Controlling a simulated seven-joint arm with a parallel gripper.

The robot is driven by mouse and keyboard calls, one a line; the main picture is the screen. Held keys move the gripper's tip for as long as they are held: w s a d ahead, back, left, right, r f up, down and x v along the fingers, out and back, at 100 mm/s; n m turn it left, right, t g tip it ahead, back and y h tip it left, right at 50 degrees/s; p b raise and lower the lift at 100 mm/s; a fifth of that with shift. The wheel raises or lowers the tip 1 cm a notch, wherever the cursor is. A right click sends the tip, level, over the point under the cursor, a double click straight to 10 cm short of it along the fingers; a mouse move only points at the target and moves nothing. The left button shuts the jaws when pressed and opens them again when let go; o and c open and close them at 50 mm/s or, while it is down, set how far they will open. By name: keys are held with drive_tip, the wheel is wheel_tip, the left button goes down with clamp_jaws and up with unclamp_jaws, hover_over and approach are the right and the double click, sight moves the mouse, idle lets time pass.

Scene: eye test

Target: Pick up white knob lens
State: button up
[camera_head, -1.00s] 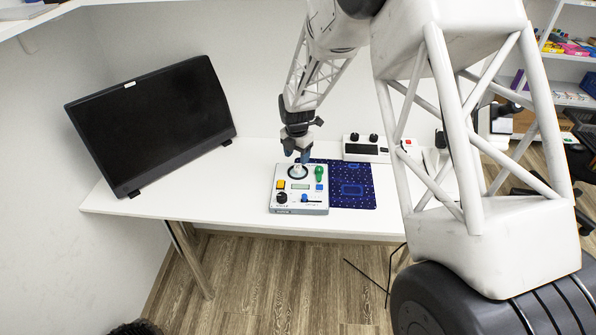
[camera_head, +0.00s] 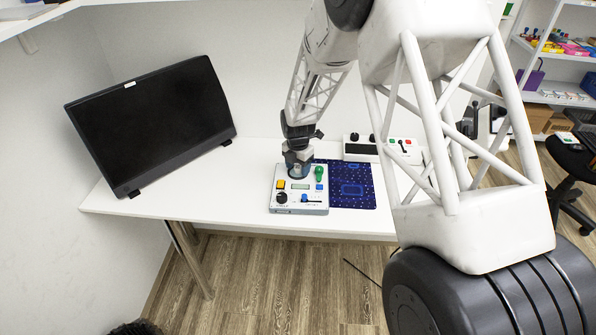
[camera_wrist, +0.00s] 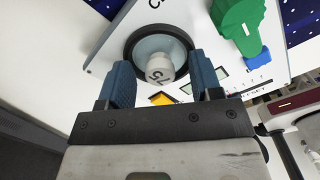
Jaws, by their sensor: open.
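The white knob (camera_wrist: 158,68) shows in the wrist view, standing on a pale round lens in a dark ring (camera_wrist: 133,41) on the white control panel (camera_head: 314,207). My gripper (camera_wrist: 162,72) is open. Its two blue fingers stand on either side of the knob, with gaps visible between them and it. In the head view my gripper (camera_head: 299,172) is low over the back left part of the panel and hides the knob.
The panel also carries a green handle (camera_head: 319,173), a yellow button (camera_head: 281,184), a black knob (camera_head: 282,198) and a blue slider (camera_head: 305,199). A dark blue mat (camera_head: 365,201) lies to the right. A white box (camera_head: 362,148) stands behind. A black monitor (camera_head: 150,120) stands left.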

sight(299, 168)
idle(0.3)
drive_tip(key=c, duration=1)
drive_tip(key=shift+r, duration=0.15)
drive_tip(key=shift+r, duration=0.5)
drive_tip(key=shift+s+d+r, duration=0.1)
drive_tip(key=shift+s+r, duration=0.1)
drive_tip(key=shift+r, duration=0.4)
drive_tip(key=shift+s+d+r, duration=0.1)
drive_tip(key=shift+s+r, duration=0.1)
drive_tip(key=shift+r, duration=0.35)
drive_tip(key=s+d, duration=0.1)
drive_tip(key=s, duration=0.3)
drive_tip(key=s+d+r, duration=0.1)
drive_tip(key=s+d, duration=0.1)
drive_tip(key=s, duration=0.3)
drive_tip(key=s+d, duration=0.1)
drive_tip(key=s, duration=0.4)
drive_tip(key=shift+s+d+r, duration=0.2)
drive_tip(key=shift+d, duration=0.05)
